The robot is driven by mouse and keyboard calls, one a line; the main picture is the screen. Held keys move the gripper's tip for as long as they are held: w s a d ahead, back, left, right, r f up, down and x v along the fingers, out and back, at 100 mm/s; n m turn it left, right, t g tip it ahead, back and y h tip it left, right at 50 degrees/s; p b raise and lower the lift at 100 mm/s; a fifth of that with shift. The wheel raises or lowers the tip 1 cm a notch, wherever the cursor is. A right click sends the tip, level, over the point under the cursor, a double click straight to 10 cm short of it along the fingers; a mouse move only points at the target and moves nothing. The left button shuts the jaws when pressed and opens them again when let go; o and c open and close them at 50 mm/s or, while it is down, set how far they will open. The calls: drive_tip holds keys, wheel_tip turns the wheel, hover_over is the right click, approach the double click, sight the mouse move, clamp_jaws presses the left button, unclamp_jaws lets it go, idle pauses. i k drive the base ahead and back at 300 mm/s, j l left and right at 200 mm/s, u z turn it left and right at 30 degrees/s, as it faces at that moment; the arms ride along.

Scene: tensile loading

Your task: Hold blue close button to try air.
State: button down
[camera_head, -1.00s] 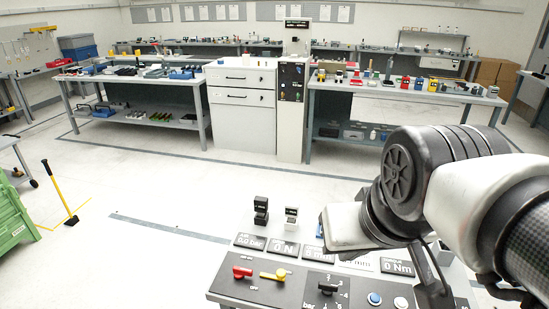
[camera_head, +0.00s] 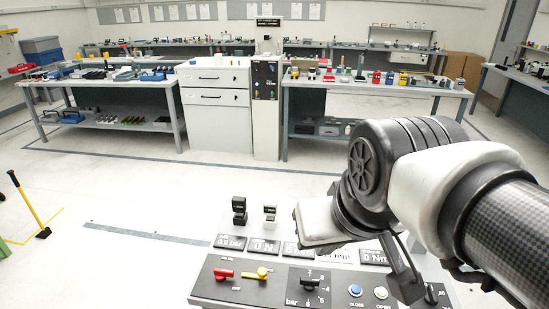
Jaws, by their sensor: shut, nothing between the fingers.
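The blue close button (camera_head: 356,290) is on the sloped dark control panel (camera_head: 232,292) at the bottom of the head view, above a CLOSE label. The white open button (camera_head: 381,292) is just to its right. My gripper (camera_head: 408,295) is the dark part hanging below my arm, right of both buttons in the picture. It looks shut and holds nothing. It appears apart from the blue button, but its height over the panel is hard to tell. The blue button is uncovered.
The panel also carries a red lever (camera_head: 223,274), a yellow lever (camera_head: 257,274) and a black pressure knob (camera_head: 309,285). Display plates, one reading 0.0 bar (camera_head: 230,243), stand behind them. My arm covers part of the panel's back right. Workbenches stand far behind, across open floor.

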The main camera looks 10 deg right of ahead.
sight(356, 289)
drive_tip(key=z, duration=0.85)
drive_tip(key=l+u, duration=0.25)
drive_tip(key=i+l, duration=0.05)
drive_tip(key=l, duration=0.05)
